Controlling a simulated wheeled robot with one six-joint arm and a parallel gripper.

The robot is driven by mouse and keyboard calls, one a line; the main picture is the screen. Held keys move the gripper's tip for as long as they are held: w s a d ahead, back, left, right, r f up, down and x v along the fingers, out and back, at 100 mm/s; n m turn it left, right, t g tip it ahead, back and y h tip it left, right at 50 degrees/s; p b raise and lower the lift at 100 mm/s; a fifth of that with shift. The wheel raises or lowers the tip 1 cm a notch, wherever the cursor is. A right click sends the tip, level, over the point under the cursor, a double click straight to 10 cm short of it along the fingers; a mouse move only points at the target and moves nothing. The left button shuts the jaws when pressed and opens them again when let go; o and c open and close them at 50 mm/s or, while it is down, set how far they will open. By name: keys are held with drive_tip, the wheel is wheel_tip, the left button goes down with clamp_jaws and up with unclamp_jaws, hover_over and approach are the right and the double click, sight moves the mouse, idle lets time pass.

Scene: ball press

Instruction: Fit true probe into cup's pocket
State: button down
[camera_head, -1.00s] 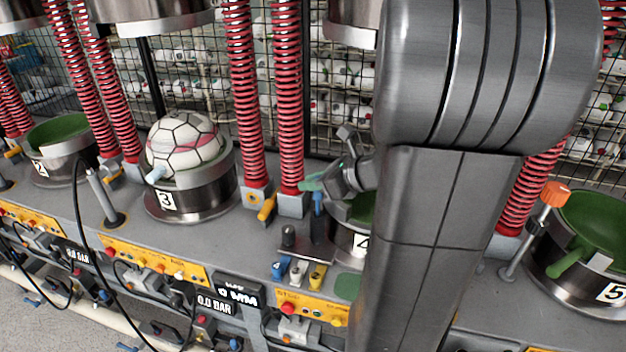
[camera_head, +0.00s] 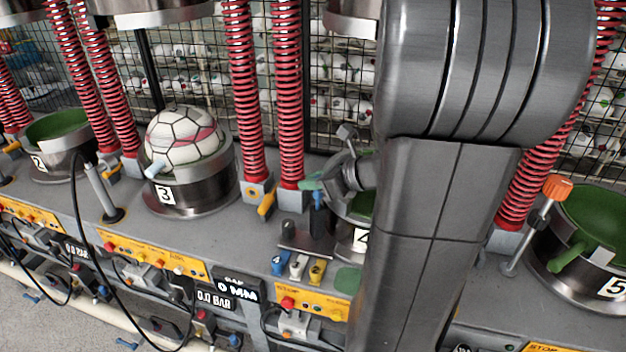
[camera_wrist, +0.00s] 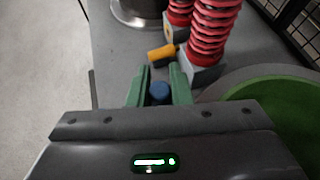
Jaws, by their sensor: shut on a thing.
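My gripper (camera_head: 313,185) has green fingers and is shut on a blue probe (camera_head: 318,199), which points down over a dark rack plate (camera_head: 300,243) beside cup 4. A dark knob (camera_head: 288,228) stands on the plate's left part. Cup 4 (camera_head: 346,236) is mostly hidden behind my arm; its green inside (camera_wrist: 268,112) shows at the right of the wrist view. I cannot tell whether the probe's lower end touches the rack. The pocket is not visible.
Blue, white and yellow blocks (camera_head: 297,266) line the bench front below the rack. Red springs (camera_head: 288,90) stand behind, with a yellow lever (camera_head: 266,204) at their foot. Cup 3 (camera_head: 205,190) holds a ball at left; cup 5 (camera_head: 590,272) is at right.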

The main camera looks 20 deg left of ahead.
drive_tip(key=shift+f, duration=0.1)
drive_tip(key=shift+f+b, duration=0.45)
drive_tip(key=shift+f, duration=0.25)
drive_tip(key=shift+f, duration=0.1)
drive_tip(key=shift+f+b, duration=0.4)
drive_tip(key=shift+f, duration=0.05)
drive_tip(key=c, duration=1.2)
unclamp_jaws()
drive_tip(key=shift+r, duration=0.1)
drive_tip(key=shift+c, duration=0.2)
drive_tip(key=v, duration=1.3)
drive_tip(key=shift+d+r+b, duration=0.15)
drive_tip(key=shift+d+b, duration=0.15)
drive_tip(key=shift+d, duration=0.05)
drive_tip(key=shift+s+a, duration=0.15)
